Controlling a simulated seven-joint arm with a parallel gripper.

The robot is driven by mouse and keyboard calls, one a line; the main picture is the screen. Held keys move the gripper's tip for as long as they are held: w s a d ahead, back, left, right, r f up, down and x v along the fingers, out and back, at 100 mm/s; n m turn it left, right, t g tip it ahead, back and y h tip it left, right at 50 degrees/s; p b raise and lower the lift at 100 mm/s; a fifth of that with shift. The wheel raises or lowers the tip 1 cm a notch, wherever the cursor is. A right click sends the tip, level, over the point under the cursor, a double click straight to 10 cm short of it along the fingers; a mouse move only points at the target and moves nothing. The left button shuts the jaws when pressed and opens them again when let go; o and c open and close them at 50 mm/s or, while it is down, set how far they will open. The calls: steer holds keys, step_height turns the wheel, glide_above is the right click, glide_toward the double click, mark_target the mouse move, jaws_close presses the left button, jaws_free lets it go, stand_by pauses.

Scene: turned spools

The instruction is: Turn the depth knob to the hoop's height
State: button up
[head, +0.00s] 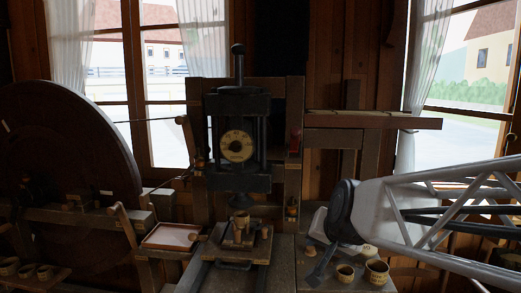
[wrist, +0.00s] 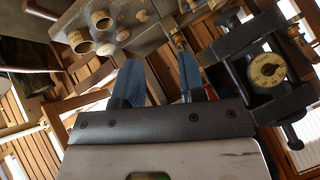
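The depth knob is a round cream dial (head: 236,146) with dark markings and a dark centre, on the front of the black press (head: 238,105). The dial also shows at the right of the wrist view (wrist: 267,70); its setting is too small to read. A small wooden piece (head: 241,219), possibly the hoop, stands on the press bed under the ram; I cannot be sure what it is. My gripper (head: 319,268) is right of the press and lower than the dial, apart from it. In the wrist view my gripper (wrist: 160,62) has its fingers apart with nothing between them.
Several wooden cups, including one large cup (head: 377,271), stand on the bench at lower right, close to my gripper. A large dark wheel (head: 65,170) fills the left. A shallow tray (head: 171,237) lies left of the press bed. A wooden beam (head: 375,121) juts out at upper right.

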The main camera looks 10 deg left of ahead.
steer(key=w+a+r+m+t+y, duration=0.1)
steer(key=w+a+r+m+t, duration=0.2)
steer(key=w+a, duration=0.4)
steer(key=w+a+r+m+t, duration=0.2)
steer(key=w+a+r, duration=0.35)
steer(key=w, duration=0.35)
steer(key=m+t+h, duration=0.3)
steer(key=m+t, duration=0.2)
steer(key=m, duration=0.2)
glide_toward(235, 148)
steer(key=w, duration=0.1)
steer(key=shift+w+a+m+h, duration=0.3)
steer(key=shift+w+m+h, duration=0.15)
steer(key=shift+m+h, duration=0.05)
steer(key=shift+w, duration=0.1)
steer(key=shift+w, duration=3.8)
jaws_close()
